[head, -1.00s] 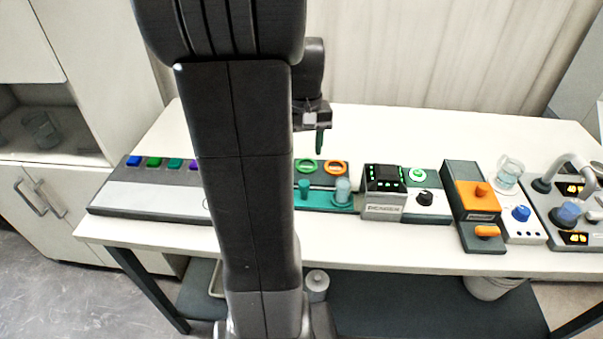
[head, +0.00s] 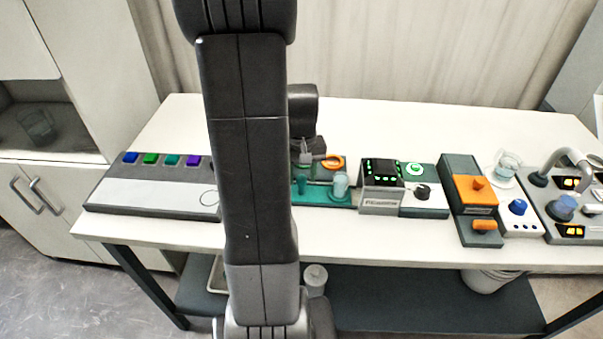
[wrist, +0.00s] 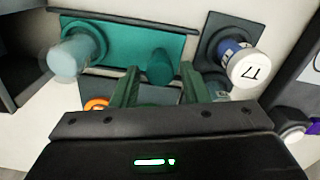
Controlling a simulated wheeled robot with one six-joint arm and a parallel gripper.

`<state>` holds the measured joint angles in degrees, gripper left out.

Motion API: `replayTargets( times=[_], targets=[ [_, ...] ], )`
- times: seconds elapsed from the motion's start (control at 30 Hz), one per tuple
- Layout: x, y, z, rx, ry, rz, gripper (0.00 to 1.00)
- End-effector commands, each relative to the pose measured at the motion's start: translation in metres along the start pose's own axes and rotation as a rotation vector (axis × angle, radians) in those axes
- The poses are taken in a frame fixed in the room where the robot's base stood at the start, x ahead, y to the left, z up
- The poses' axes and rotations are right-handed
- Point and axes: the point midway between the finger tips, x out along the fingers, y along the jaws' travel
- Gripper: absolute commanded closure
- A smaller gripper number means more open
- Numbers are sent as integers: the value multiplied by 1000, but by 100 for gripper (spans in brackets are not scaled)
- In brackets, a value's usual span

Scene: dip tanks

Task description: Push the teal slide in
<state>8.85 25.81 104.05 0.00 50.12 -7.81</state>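The teal slide shows as a teal panel (head: 322,197) on the table, partly behind my arm in the head view. It also shows in the wrist view (wrist: 134,35). A teal knob (wrist: 160,67) stands on it, and a clear cup (wrist: 75,55) sits in a teal ring at its other end. My gripper (wrist: 159,72) has two green fingers spread apart, one on each side of the knob in the picture. I see gaps beside the knob and cannot tell any contact. In the head view my gripper (head: 313,157) is low behind the panel, with its fingertips unclear.
An orange ring (head: 333,161) lies just behind the panel. A display box (head: 382,185) with green lights stands close on the right, then an orange slide unit (head: 473,190). A grey panel with coloured buttons (head: 150,197) is on the left. The table's back is clear.

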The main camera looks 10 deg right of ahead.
Motion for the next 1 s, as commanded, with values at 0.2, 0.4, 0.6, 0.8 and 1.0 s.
replayTargets(
  times=[0.2,0.4,0.6,0.8,1.0],
  targets=[
    [0,0,0,0,0,0,100],
    [0,4,1,2,0,0,100],
    [0,35,9,7,0,1,100],
    [0,72,19,6,0,1,100],
    [-1,97,25,2,1,1,100]
  ],
)
